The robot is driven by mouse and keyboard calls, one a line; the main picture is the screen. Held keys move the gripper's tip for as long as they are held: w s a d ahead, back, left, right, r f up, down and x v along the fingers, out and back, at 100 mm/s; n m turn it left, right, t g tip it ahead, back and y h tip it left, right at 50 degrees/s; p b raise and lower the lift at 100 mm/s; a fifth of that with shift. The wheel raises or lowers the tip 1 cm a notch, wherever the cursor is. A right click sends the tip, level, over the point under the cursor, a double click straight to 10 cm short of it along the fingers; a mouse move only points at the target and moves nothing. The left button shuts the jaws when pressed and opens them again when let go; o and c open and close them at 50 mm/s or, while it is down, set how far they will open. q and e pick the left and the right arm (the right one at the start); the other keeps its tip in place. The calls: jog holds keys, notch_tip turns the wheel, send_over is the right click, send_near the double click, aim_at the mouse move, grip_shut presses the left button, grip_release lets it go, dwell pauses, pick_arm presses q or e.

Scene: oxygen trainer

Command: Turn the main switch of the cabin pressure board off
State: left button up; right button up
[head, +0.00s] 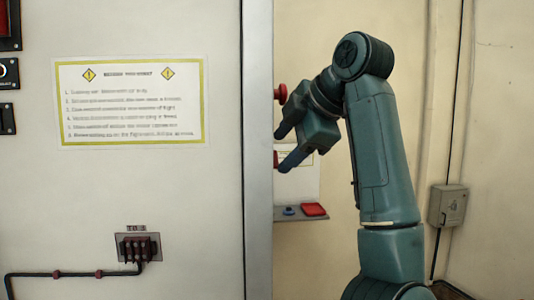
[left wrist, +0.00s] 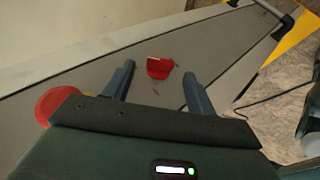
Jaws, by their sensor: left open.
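My left gripper (head: 281,151) is open beside the edge of a large pale panel, with its fingers pointing left. A round red knob (head: 280,93) shows just above it, partly hidden by the panel edge. Another small red part (head: 276,160) shows by the fingertips, mostly hidden. In the left wrist view, the open fingers (left wrist: 158,85) have nothing between them; a red piece (left wrist: 159,67) lies beyond on a grey surface. A red disc (left wrist: 58,104) with yellow beside it is at the left, partly covered by the gripper. I cannot tell which part is the main switch. My right gripper is out of view.
A pale panel (head: 150,190) fills the left, with a notice (head: 130,102), a terminal block (head: 139,247) and a red part (head: 8,25) at the corner. A shelf below the gripper holds a red item (head: 313,209) and blue item (head: 289,211). A grey box (head: 447,205) is on the right wall.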

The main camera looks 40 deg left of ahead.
aim_at(276, 158)
pick_arm(q)
jog(key=shift+x, duration=1.55)
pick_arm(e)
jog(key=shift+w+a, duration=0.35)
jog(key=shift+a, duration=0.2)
pick_arm(q)
jog(key=shift+d, duration=0.1)
